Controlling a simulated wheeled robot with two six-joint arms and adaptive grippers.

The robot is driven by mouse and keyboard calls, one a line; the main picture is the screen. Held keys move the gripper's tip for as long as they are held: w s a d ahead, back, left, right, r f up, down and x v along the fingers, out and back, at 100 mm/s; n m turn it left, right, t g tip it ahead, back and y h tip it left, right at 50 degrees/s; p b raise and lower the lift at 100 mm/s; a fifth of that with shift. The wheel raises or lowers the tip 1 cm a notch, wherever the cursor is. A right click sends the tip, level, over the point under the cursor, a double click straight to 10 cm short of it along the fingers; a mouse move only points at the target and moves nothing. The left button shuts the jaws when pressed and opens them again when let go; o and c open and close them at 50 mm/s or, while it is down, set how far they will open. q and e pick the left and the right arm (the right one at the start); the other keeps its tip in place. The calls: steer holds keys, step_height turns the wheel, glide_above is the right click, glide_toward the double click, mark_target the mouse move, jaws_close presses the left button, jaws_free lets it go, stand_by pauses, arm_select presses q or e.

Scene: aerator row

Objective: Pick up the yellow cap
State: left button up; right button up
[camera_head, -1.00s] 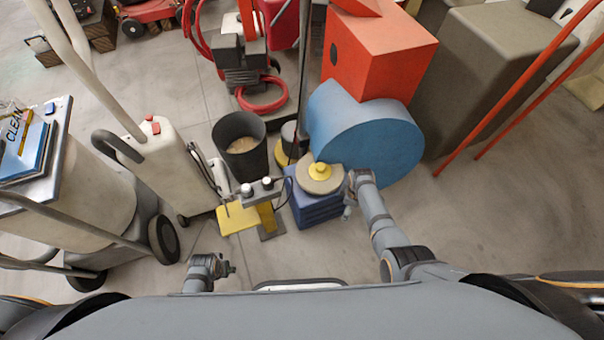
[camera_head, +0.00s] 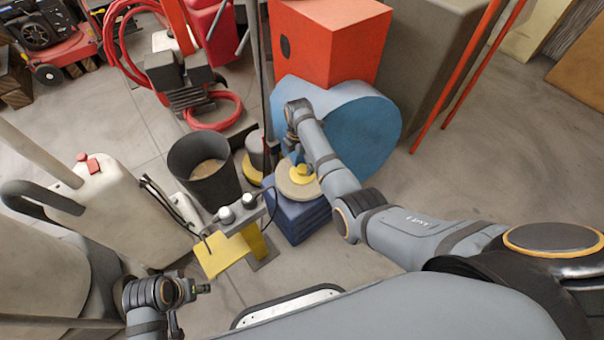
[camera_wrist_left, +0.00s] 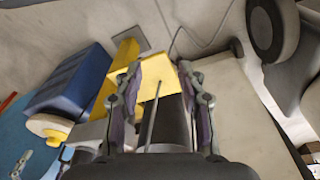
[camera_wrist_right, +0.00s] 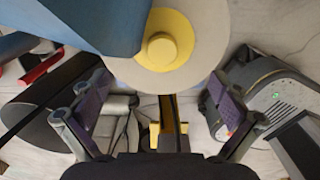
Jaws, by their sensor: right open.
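The yellow cap (camera_head: 304,171) sits in the middle of a round beige disc (camera_head: 291,191) on top of a blue stack (camera_head: 287,215). My right forearm partly covers the disc in the head view. My right gripper (camera_head: 291,147) is above and just behind the cap, open and empty. In the right wrist view the cap (camera_wrist_right: 162,48) lies beyond the open fingers, near the top middle and apart from them. My left gripper (camera_head: 200,288) is low at the left front; in the left wrist view its fingers are spread with nothing between them.
A big blue rounded housing (camera_head: 355,125) stands close behind the right arm, with a red box (camera_head: 335,45) above it. A black bucket (camera_head: 203,168) and a yellow plate (camera_head: 222,255) are left of the stack. Open floor lies to the right.

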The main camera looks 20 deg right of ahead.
mark_target(302, 169)
steer(key=f+b, duration=0.2)
steer(key=f, duration=0.1)
steer(key=f+b, duration=0.1)
steer(key=shift+d+f, duration=0.35)
steer(key=shift+f, duration=0.25)
arm_select(q)
steer(key=f, duration=0.1)
steer(key=d+f+t, duration=0.1)
steer(key=w+f, duration=0.1)
steer(key=shift+d+f+t+h, duration=0.2)
steer(key=shift+f+t+h, duration=0.05)
steer(key=shift+t+h, duration=0.15)
arm_select(e)
steer(key=shift+s+r, duration=0.1)
steer(key=c, duration=1.5)
arm_select(q)
steer(key=shift+s, duration=0.1)
arm_select(e)
steer(key=shift+c, duration=0.7)
steer(key=shift+s, duration=0.1)
